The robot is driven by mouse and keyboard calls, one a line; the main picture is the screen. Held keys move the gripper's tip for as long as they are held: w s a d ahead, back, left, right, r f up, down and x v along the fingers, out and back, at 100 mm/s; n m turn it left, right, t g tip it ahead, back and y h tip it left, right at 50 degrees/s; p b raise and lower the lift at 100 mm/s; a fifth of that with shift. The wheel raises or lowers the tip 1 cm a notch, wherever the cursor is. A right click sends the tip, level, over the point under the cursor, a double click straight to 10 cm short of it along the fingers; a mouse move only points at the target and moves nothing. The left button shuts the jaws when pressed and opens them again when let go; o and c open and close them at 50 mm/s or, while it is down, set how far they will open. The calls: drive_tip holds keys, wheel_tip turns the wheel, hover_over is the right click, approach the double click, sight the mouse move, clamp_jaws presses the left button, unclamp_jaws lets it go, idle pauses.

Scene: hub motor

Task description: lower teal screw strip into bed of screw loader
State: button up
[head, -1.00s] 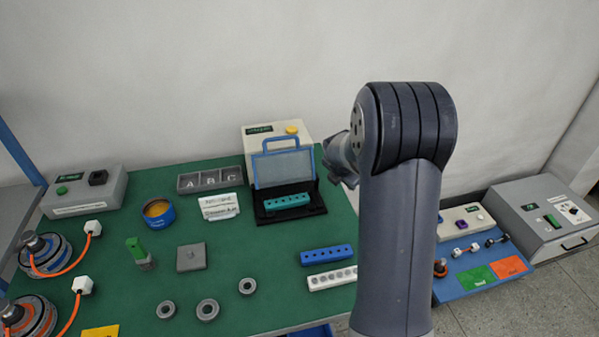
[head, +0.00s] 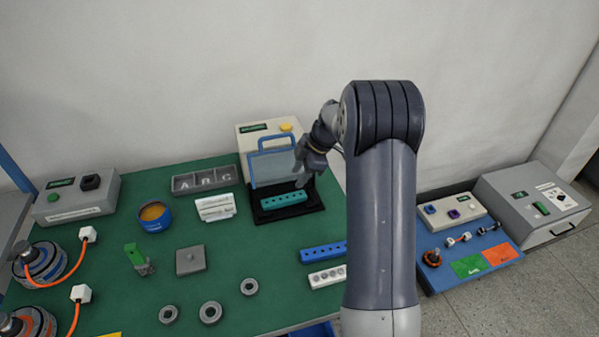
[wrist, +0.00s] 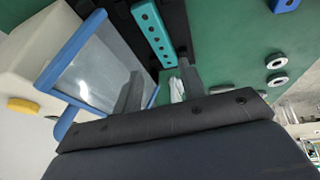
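The teal screw strip (head: 284,199) has a row of dark holes and lies in the black bed (head: 262,218) of the screw loader (head: 248,148). I cannot tell whether it sits fully down. The loader's blue-framed clear cover (head: 272,166) stands raised behind the strip. My gripper (head: 303,182) is just above the strip's right end, in front of the cover. In the wrist view my gripper (wrist: 159,69) shows two separated fingers with nothing held between them.
A blue strip (head: 323,252) and a white strip (head: 328,276) lie in front right, partly behind my arm. Green mat is clear in front of the loader.

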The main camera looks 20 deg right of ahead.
sight(284, 198)
drive_tip(key=shift+f, duration=0.1)
drive_tip(key=p+x, duration=0.2)
drive_tip(key=x, duration=0.8)
drive_tip(key=shift+w+a+f, duration=0.1)
drive_tip(key=shift+a+f, duration=0.05)
drive_tip(key=shift+f, duration=0.1)
drive_tip(key=c, duration=0.7)
drive_tip(key=shift+a, duration=0.1)
